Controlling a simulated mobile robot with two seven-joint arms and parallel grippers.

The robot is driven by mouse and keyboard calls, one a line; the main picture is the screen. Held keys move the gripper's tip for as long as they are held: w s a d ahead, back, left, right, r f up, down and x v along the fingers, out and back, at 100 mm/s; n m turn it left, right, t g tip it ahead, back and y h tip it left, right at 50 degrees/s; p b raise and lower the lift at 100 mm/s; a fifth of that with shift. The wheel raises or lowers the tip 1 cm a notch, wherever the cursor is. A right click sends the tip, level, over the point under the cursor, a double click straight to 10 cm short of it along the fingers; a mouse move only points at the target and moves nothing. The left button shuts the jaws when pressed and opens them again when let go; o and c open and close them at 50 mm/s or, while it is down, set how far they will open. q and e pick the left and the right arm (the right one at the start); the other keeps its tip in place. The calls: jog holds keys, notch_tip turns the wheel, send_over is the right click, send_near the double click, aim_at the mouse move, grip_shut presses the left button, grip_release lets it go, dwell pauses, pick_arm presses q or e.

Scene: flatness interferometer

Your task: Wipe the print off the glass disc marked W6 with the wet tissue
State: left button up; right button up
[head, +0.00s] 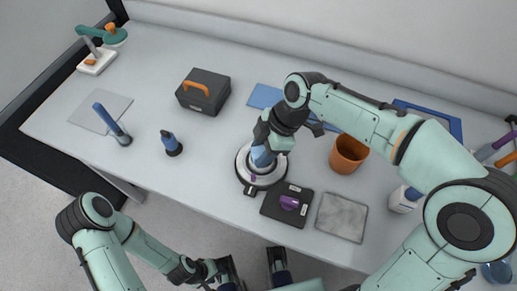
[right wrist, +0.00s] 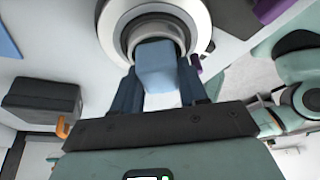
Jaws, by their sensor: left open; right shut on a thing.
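My right gripper (head: 263,150) is over the round white instrument (head: 243,172) with a dark ring near the middle of the table. In the right wrist view it is shut on a light blue folded pad (right wrist: 157,66), apparently the wet tissue. The pad is over the instrument's round opening (right wrist: 129,38); I cannot tell if it touches anything. No glass disc, W6 mark or print can be made out; the gripper and pad cover the opening's middle. My left gripper (head: 254,269) is open and empty at the bottom edge, in front of the table.
A black pad with a purple object (head: 289,203) and a grey slab (head: 342,216) lie in front of the instrument. An orange-brown cup (head: 347,155) stands right.

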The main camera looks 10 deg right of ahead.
jog(key=shift+d, duration=0.85)
jog(key=shift+a, duration=1.05)
jog(key=shift+a, duration=0.1)
jog(key=shift+a, duration=0.45)
jog(key=shift+d, duration=0.2)
jog(key=shift+d+f, duration=0.1)
jog(key=shift+d, duration=0.5)
